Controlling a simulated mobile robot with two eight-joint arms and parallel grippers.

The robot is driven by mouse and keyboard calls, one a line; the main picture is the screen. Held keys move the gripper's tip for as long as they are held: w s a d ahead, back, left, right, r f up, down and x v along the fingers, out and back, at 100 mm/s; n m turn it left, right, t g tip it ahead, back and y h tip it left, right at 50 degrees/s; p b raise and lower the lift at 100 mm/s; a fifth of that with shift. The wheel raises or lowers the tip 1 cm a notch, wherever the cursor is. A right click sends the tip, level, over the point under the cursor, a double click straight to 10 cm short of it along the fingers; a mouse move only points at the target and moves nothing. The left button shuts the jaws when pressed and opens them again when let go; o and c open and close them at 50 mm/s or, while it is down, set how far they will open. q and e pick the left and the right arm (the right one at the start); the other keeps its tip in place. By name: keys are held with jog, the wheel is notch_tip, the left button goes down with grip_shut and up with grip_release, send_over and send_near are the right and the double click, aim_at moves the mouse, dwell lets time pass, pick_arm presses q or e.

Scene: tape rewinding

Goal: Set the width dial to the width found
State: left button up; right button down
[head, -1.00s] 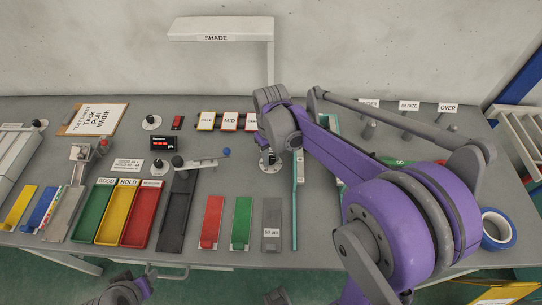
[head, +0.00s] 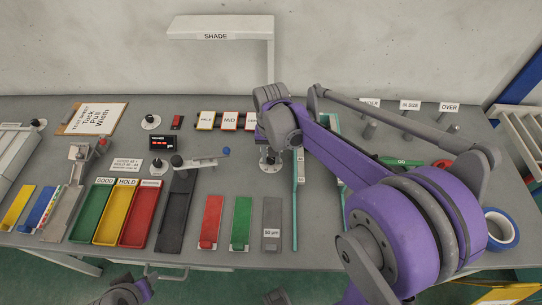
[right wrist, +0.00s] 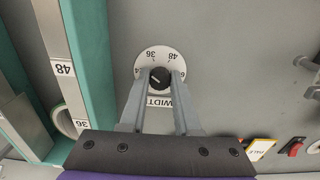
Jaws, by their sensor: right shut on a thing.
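The width dial (right wrist: 152,54) is a white round plate on the grey bench, marked 36 and 48, with a black knob (right wrist: 159,78) at its centre. The right wrist view shows it upside down; a pale mark on the knob slants to the upper left. My right gripper (right wrist: 160,81) has its fingers on either side of the knob and is shut on it. The fingers partly cover the WIDTH label (right wrist: 181,108). In the head view the dial (head: 270,166) shows only partly under my right arm. My left gripper is outside the frames.
Teal-edged rails marked 48 and 36 (right wrist: 88,70) stand beside the dial. Green, yellow and red bins (head: 135,222) stand at the left. A blue tape roll (head: 500,230) lies at the right. The SHADE stand (head: 220,30) rises behind.

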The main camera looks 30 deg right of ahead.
jog(key=shift+m, duration=0.5)
jog(key=c, duration=0.6)
grip_release()
notch_tip(320, 180, up, 11)
jog(key=shift+f+p, duration=0.1)
jog(key=shift+p, duration=0.3)
